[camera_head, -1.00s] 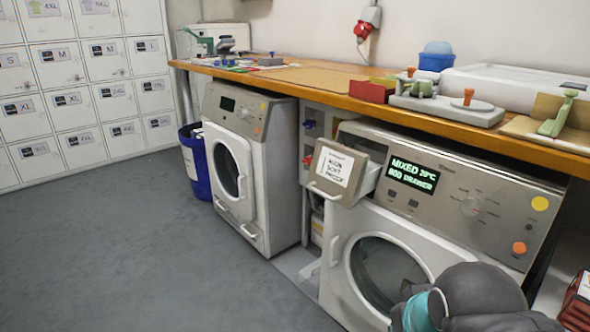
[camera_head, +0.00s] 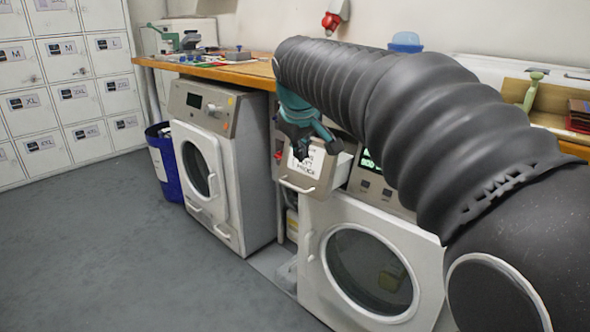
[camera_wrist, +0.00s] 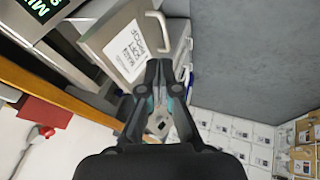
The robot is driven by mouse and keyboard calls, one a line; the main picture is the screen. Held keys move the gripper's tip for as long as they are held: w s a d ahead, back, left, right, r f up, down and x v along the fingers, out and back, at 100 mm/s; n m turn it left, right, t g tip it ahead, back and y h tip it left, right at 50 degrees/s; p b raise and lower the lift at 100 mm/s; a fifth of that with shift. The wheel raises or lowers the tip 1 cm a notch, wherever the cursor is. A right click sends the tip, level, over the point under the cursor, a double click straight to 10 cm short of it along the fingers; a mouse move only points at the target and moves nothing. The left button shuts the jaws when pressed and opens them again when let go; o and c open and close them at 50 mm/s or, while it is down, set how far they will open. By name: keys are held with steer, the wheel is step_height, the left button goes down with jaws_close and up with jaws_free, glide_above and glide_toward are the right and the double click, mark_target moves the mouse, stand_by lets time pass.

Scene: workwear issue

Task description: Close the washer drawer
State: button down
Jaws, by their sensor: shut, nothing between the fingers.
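The washer drawer (camera_head: 318,177) sticks out from the top left of the near washer (camera_head: 372,262), pulled open, with a white label and a handle on its front. My gripper (camera_head: 302,152) is shut and empty, in front of the drawer's face in the head view and hiding part of the label. In the wrist view the drawer front (camera_wrist: 112,42) is tilted, with its handle at the top, and my gripper (camera_wrist: 160,112) points towards it. I cannot tell whether the fingertips touch the drawer. My arm hides much of the washer's control panel.
A second washer (camera_head: 212,160) stands to the left, with a blue bin (camera_head: 163,165) beyond it. White lockers (camera_head: 60,90) stand at the far left. The grey floor (camera_head: 120,255) in front is clear.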

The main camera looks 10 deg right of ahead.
steer(key=w+d+f, duration=0.1)
steer(key=w+f, duration=0.2)
steer(key=w+d+f, duration=0.1)
steer(key=w+f, duration=0.1)
steer(key=f, duration=0.1)
steer(key=w+d+f, duration=0.1)
steer(key=w+f, duration=0.2)
steer(key=shift+w+d+b, duration=0.1)
steer(key=shift+w+b, duration=0.25)
steer(key=shift+b, duration=0.05)
steer(key=shift+w+d+f, duration=0.2)
steer(key=shift+w+d, duration=0.15)
steer(key=shift+d, duration=0.1)
